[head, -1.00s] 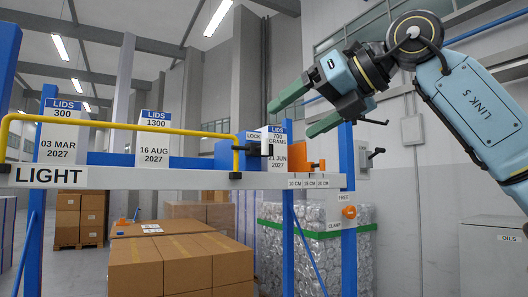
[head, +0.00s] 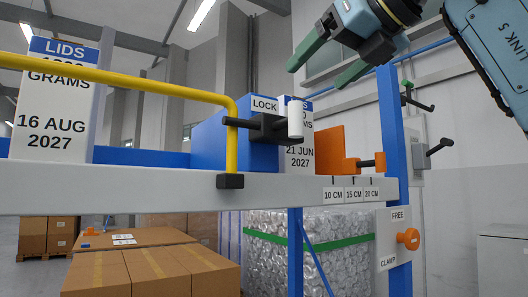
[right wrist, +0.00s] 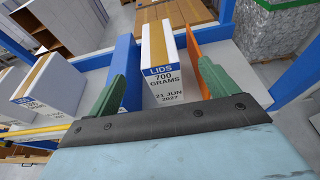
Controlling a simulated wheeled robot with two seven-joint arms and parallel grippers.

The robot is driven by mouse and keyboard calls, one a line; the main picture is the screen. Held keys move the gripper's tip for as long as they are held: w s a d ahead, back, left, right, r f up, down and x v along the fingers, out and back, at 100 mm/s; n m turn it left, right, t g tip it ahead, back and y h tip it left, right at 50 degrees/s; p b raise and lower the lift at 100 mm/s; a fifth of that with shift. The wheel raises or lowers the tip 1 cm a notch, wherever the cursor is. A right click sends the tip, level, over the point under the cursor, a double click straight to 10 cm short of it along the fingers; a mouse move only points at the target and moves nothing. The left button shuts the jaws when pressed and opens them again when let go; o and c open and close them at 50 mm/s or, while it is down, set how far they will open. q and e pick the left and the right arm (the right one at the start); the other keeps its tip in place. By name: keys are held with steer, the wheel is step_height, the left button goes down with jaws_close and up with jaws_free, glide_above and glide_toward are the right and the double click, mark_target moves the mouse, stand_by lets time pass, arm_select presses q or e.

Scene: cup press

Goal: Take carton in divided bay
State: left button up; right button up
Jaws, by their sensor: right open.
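The carton (head: 300,158) in the divided bay is white, marked LIDS and 21 JUN 2027. It stands between a blue divider (head: 222,138) and an orange plate (head: 330,147). In the head view a black latch with a white grip (head: 295,119), by the LOCK label, hides part of its front. My right gripper (head: 316,77) is open and empty, above the carton in the head view. In the right wrist view the carton (right wrist: 162,70) shows between the two green fingers (right wrist: 164,80), apart from both. My left gripper is not in view.
A yellow rail (head: 150,88) runs along the front of the grey shelf beam (head: 120,190). Another white carton (head: 50,115), marked 16 AUG 2027, stands at the left. An orange FREE/CLAMP knob (head: 408,238) is on the right post. Black hooks (head: 438,147) project at the right.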

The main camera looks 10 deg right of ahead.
steer(key=x, duration=0.3)
steer(key=p+x, duration=0.1)
steer(key=x, duration=0.2)
steer(key=shift+w+a, duration=0.15)
steer(key=shift+a, duration=0.15)
steer(key=shift+w+a+p, duration=0.2)
steer(key=shift+w+p, duration=0.15)
steer(key=shift+w, duration=0.15)
steer(key=p+x, duration=0.1)
steer(key=x, duration=0.3)
steer(key=shift+w+d+r, duration=0.1)
steer(key=shift+r, duration=0.05)
steer(key=shift+w, duration=0.15)
steer(key=shift+c, duration=0.6)
jaws_close()
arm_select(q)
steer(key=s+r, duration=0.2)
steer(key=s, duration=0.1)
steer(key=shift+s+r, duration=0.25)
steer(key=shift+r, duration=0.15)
